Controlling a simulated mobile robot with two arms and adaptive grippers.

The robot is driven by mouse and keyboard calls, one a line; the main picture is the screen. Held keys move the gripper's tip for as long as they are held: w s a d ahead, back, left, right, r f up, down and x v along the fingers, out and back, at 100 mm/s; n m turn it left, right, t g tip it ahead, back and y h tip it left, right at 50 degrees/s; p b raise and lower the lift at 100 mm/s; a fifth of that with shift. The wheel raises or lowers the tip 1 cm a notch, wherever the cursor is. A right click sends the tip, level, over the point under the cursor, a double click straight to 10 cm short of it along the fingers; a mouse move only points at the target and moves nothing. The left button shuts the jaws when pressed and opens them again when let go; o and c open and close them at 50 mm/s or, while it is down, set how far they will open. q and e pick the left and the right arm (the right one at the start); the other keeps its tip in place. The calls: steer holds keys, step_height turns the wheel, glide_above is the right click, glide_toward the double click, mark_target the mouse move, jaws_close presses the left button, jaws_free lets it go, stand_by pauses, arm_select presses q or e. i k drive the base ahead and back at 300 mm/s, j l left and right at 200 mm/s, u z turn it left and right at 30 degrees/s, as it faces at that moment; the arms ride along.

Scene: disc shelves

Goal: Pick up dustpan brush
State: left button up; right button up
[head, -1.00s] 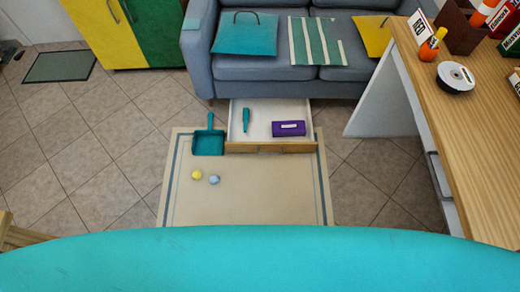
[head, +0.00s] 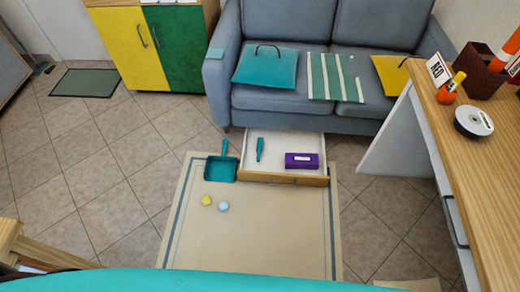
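A slim teal handled item (head: 260,149), which looks like the brush, lies in the open white drawer (head: 277,166) below the sofa. A teal dustpan (head: 221,167) lies on the beige mat just left of the drawer, its handle pointing toward the sofa. The bristles of the slim item are too small to make out. Neither of my grippers is in view.
A purple box (head: 302,161) shares the drawer. A yellow ball (head: 206,200) and a pale blue ball (head: 223,206) lie on the mat (head: 260,240). A wooden desk (head: 475,150) stands at right, a grey sofa (head: 285,97) behind.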

mark_target(259, 148)
steer(key=u, duration=0.95)
steer(key=i+l+u, duration=0.1)
steer(key=l, duration=0.25)
steer(key=i+l+u, duration=0.15)
steer(key=i+l, duration=0.15)
